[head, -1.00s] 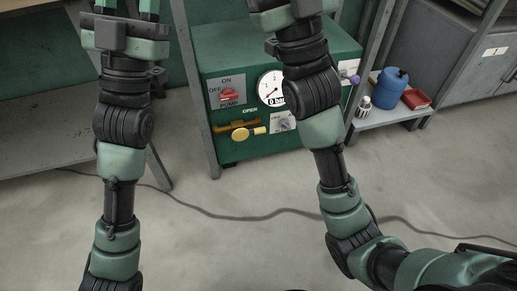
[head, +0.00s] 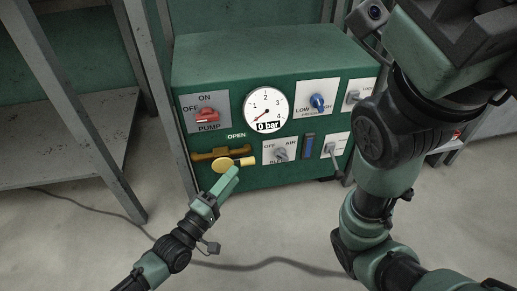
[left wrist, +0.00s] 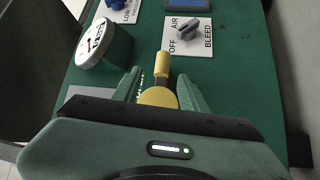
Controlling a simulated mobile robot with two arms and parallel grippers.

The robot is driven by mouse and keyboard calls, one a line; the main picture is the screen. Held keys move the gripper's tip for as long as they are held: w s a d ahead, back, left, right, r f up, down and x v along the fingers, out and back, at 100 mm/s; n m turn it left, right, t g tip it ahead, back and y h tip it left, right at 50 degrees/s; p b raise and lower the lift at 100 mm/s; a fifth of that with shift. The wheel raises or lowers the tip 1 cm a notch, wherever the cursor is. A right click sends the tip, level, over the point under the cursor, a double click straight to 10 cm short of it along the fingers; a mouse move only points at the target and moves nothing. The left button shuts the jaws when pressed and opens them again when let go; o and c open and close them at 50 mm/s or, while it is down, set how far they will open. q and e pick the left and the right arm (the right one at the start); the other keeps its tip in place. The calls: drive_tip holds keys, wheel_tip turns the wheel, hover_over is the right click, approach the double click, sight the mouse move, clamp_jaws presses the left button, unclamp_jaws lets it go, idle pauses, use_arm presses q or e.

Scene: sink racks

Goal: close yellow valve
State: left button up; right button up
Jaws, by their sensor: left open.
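The yellow valve (head: 222,166) is on the lower left front of the green panel box, under the OPEN label (head: 236,135). It has a round yellow hub and a yellow handle pointing right, beside a brown pipe (head: 204,155). My left gripper (head: 231,178) is open, its fingertips right at the valve. In the left wrist view the valve (left wrist: 158,97) lies between the two open fingers (left wrist: 160,88), with its handle pointing away; I cannot tell whether they touch. My right arm fills the right side of the head view; its fingers are out of the picture.
The panel box (head: 265,50) also carries a red pump switch (head: 207,115), a round gauge (head: 266,107) at 0 bar, a blue pressure knob (head: 317,102) and a grey bleed knob (head: 280,154) right of the valve. Metal rack legs stand close on the left.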

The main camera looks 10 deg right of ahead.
sight(244, 165)
use_arm(q)
drive_tip(key=b+x, duration=0.1)
drive_tip(key=x, duration=0.1)
drive_tip(key=b+x, duration=0.1)
drive_tip(key=x, duration=0.1)
drive_tip(key=b+x, duration=0.1)
drive_tip(key=x, duration=0.1)
drive_tip(key=shift+w+d+f+b, duration=0.2)
drive_tip(key=shift+f+b, duration=0.1)
drive_tip(key=shift+b, duration=0.1)
drive_tip(key=shift+w+d+r, duration=0.25)
drive_tip(key=shift+w+d, duration=0.05)
drive_tip(key=shift+w, duration=0.1)
clamp_jaws()
idle(0.8)
